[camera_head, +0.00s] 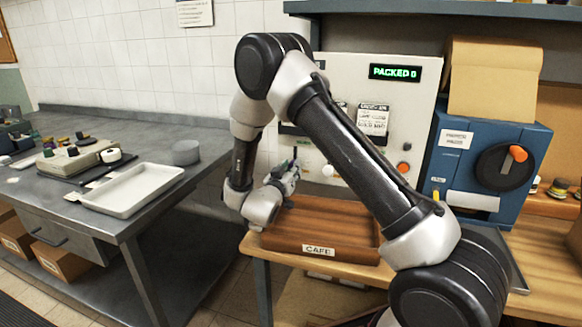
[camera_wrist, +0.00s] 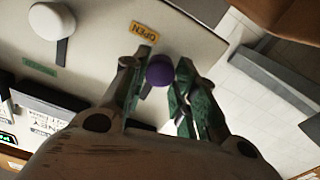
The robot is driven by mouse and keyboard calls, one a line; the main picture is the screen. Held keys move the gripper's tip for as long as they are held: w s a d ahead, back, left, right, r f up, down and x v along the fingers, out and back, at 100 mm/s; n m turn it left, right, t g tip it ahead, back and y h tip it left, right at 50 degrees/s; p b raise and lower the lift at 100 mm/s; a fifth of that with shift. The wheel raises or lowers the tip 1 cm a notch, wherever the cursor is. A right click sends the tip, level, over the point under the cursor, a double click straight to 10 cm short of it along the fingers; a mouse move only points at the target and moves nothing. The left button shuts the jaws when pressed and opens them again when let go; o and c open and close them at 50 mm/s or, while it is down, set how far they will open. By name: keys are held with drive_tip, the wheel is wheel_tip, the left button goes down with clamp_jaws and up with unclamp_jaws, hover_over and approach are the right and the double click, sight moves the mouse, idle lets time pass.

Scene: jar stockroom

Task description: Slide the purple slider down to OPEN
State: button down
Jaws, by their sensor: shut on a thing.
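The purple slider (camera_wrist: 160,70) is a round knob on the pale control panel (camera_wrist: 100,75). In the wrist view it sits between the green-padded fingers of my gripper (camera_wrist: 162,76), which is shut on it. The orange OPEN label (camera_wrist: 144,32) is on the panel close to the knob, with a small gap between them. A dark slot shows beside the knob, partly hidden by the left finger. In the head view my gripper (camera_head: 286,178) is at the lower left of the panel (camera_head: 345,75), and the slider is hidden there.
A white knob (camera_wrist: 50,20) with its own slot sits beside the purple one. A wooden tray marked CAFE (camera_head: 319,250) lies below the panel. A blue machine (camera_head: 478,165) stands at right. A grey bench at left holds a white tray (camera_head: 132,190).

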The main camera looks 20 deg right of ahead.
drive_tip(key=c, duration=1.1)
unclamp_jaws()
drive_tip(key=shift+f, duration=0.2)
drive_tip(key=v, duration=0.7)
drive_tip(key=shift+s, duration=0.2)
drive_tip(key=shift+a, duration=0.15)
